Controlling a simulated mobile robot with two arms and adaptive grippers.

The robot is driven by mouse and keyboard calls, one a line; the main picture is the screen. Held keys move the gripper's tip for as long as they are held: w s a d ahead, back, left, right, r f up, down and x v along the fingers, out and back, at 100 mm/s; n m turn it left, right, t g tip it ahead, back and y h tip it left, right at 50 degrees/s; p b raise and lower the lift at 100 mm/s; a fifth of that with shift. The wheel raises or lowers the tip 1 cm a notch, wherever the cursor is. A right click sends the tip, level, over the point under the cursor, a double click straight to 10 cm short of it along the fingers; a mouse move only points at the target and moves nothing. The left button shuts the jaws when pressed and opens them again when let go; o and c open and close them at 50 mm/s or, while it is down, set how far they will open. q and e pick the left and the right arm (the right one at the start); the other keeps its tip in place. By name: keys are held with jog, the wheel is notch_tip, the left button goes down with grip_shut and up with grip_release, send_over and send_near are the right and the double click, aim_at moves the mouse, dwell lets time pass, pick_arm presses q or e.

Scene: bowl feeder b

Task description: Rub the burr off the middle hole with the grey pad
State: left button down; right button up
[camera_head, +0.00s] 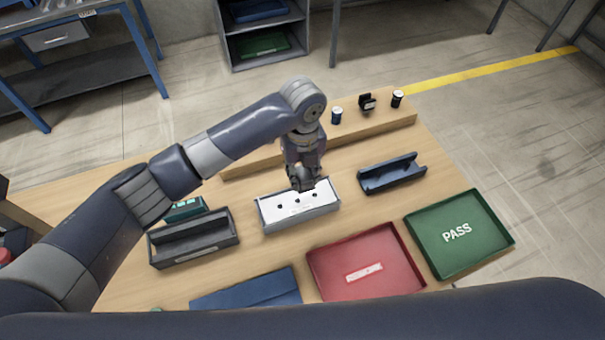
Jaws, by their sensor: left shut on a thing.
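A white plate (291,211) with a row of three dark holes lies in a grey fixture (299,222) at the middle of the table. The middle hole (297,201) shows as a dark spot; any burr on it is too small to see. My left gripper (302,186) points down over the plate's back edge, just behind the middle and right holes. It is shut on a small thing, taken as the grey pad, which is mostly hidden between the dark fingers. I cannot tell whether it touches the plate. My right gripper is not in view.
A dark tray (193,250) stands left of the fixture and a blue cradle (391,178) right of it. A red tray (330,290) with a strip, a green PASS tray (487,250) and a blue box (247,292) are in front. Small items stand on a wooden ledge (370,126) behind.

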pick_arm(q)
notch_tip(320, 180, up, 4)
jog(key=shift+a+f, duration=0.1)
jog(key=shift+f, duration=0.05)
jog(key=shift+r, duration=0.75)
jog(key=shift+a+f+n+b, duration=0.2)
jog(key=shift+a+n+b, duration=0.1)
jog(key=shift+n, duration=0.1)
jog(key=s+a+f+n+b, duration=0.1)
jog(key=s+a+n+b, duration=0.3)
jog(key=a+n, duration=0.3)
jog(key=s+a+f+n+b, duration=0.2)
jog(key=a+n+b, duration=0.3)
jog(key=n, duration=0.9)
jog(key=s+a+f+n+b, duration=0.2)
jog(key=s+a+n+b, duration=0.3)
jog(key=a+n, duration=0.4)
jog(key=shift+s+a+n, duration=0.3)
jog(key=shift+n, duration=0.6)
